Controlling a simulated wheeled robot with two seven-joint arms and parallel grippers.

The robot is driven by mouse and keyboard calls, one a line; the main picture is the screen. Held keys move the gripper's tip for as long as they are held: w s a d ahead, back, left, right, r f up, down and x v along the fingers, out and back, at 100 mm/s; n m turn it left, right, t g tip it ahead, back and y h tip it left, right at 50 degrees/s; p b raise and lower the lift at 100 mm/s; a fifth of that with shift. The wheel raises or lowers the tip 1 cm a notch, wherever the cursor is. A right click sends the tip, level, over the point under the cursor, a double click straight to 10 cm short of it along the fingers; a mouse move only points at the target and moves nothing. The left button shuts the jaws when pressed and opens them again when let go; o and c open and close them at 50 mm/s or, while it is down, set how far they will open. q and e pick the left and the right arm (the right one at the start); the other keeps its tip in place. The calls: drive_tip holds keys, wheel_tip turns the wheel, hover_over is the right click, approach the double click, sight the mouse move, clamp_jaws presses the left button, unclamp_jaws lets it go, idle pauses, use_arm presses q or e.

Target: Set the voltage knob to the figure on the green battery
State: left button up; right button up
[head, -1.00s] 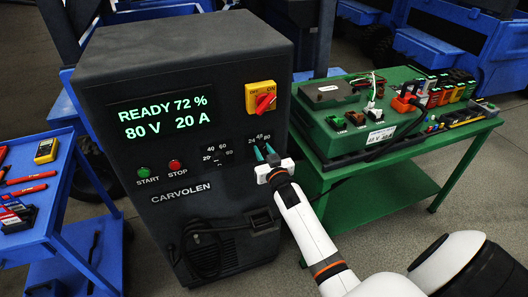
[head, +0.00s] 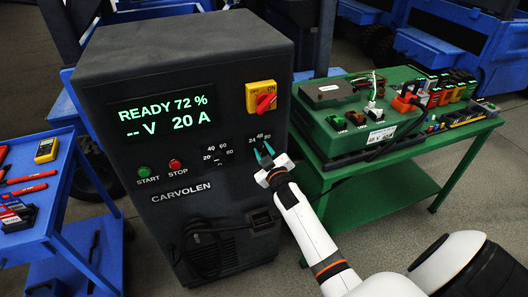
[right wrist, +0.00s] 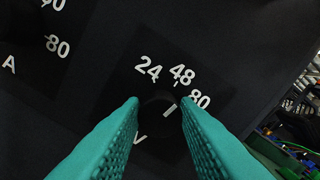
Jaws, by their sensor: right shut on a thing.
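The charger (head: 190,130) has a display (head: 165,115) reading "READY 72 %", "-- V" and "20 A". My right gripper (head: 264,153) is at the voltage dial at the lower right of its front. In the right wrist view, its teal fingers (right wrist: 160,110) are closed on both sides of the dark voltage knob (right wrist: 158,106). The knob's white mark slants up and right, apparently between the 48 and 80 marks. The green battery (head: 350,135) sits on the green table and has a white label (head: 382,136), too small to read surely. My left gripper is not in view.
A second knob (head: 218,158), marked 20 to 80, is left of the voltage dial. Start (head: 144,171) and stop (head: 174,165) buttons and a red switch (head: 264,102) are on the same panel. A blue tool cart (head: 60,195) stands at left.

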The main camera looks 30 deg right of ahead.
drive_tip(key=shift+f+n, duration=0.1)
drive_tip(key=shift+n, duration=1)
drive_tip(key=o, duration=1)
drive_tip(key=shift+b+v, duration=1.1)
drive_tip(key=shift+v, duration=5)
